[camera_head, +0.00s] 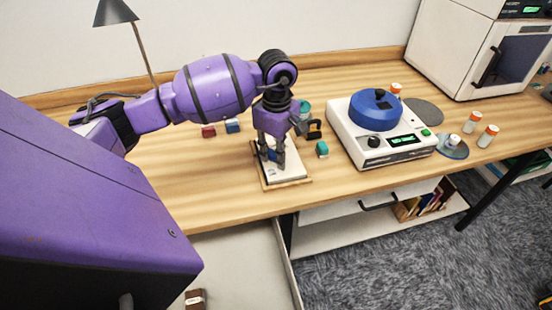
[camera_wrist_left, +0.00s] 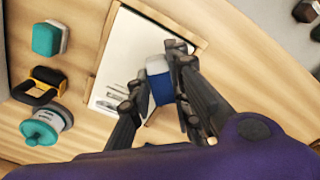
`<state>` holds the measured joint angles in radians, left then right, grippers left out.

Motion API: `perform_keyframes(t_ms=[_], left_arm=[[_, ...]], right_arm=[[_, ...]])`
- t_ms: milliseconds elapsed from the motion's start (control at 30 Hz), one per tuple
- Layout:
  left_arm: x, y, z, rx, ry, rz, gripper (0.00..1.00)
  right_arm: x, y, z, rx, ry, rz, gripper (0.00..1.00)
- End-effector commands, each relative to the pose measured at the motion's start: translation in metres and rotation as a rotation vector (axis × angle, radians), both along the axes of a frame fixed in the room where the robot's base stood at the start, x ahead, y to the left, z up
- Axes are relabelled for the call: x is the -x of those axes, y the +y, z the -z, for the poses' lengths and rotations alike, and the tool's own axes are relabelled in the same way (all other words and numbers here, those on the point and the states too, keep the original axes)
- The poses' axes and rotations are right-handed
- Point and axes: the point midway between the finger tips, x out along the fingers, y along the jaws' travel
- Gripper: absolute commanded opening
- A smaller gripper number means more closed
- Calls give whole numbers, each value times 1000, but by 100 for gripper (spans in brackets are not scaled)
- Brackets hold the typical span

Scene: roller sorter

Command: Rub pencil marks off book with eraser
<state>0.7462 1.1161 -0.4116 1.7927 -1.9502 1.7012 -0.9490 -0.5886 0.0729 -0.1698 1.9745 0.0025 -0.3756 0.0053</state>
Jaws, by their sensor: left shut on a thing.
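The book (camera_head: 288,176) lies open or face-up on a wooden board near the table's front edge; its white page with grey marks also shows in the left wrist view (camera_wrist_left: 127,48). My left gripper (camera_head: 271,160) points down over the book. It is shut on a blue and white eraser (camera_wrist_left: 160,84), whose blue part shows between the fingers in the head view (camera_head: 274,155). The eraser is at or just above the page; I cannot tell whether it touches. The fingers hide part of the page. My right gripper is not in view.
A red block (camera_head: 208,132) and a blue block (camera_head: 232,127) lie left of the book. A teal and white block (camera_head: 322,149), a black and orange item (camera_head: 314,129) and a teal-lidded container (camera_wrist_left: 40,130) are close by. A white machine (camera_head: 365,150) with a blue lid stands right.

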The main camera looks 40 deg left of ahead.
Motion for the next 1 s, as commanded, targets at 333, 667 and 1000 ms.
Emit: perform_keyframes(t_ms=[333,667,1000], left_arm=[[3,5,-36,-2,-6,-10,0],[6,7,-50,-1,-2,-15,0],[7,7,-49,0,-1,-15,0]], right_arm=[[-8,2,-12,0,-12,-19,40],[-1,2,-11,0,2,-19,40],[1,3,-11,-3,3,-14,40]])
